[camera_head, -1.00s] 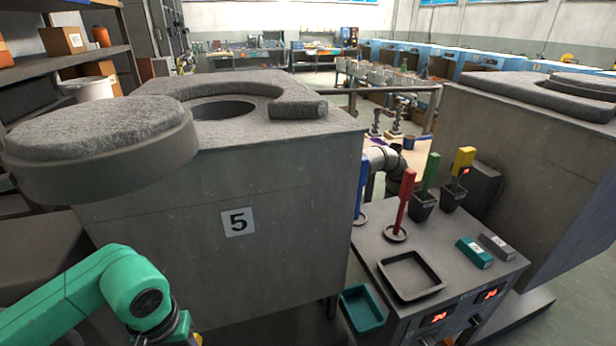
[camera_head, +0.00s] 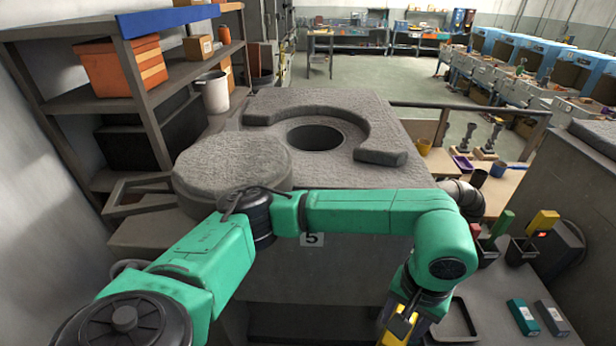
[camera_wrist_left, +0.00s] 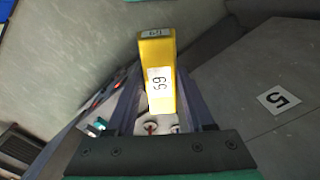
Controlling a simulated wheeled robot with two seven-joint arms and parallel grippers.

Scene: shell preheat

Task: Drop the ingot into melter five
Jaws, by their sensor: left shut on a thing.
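Melter five (camera_head: 290,265) is a grey block with a "5" plate on its front, partly behind my left arm; the plate also shows in the left wrist view (camera_wrist_left: 279,99). The round opening (camera_head: 315,138) in its top is uncovered. Its thick round lid (camera_head: 232,163) is swung aside to the left. My left gripper (camera_head: 400,326) is low in front of the melter's right side, below the level of its top. It is shut on the yellow ingot (camera_wrist_left: 161,75), which bears a numbered white label. My right gripper is not in view.
A bench at the right holds a teal bar (camera_head: 522,317), a grey bar (camera_head: 551,318), a black-rimmed tray (camera_head: 455,322) and dark holders with green and yellow handles. A shelf with an orange box (camera_head: 122,70) stands at the left. The space above the opening is clear.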

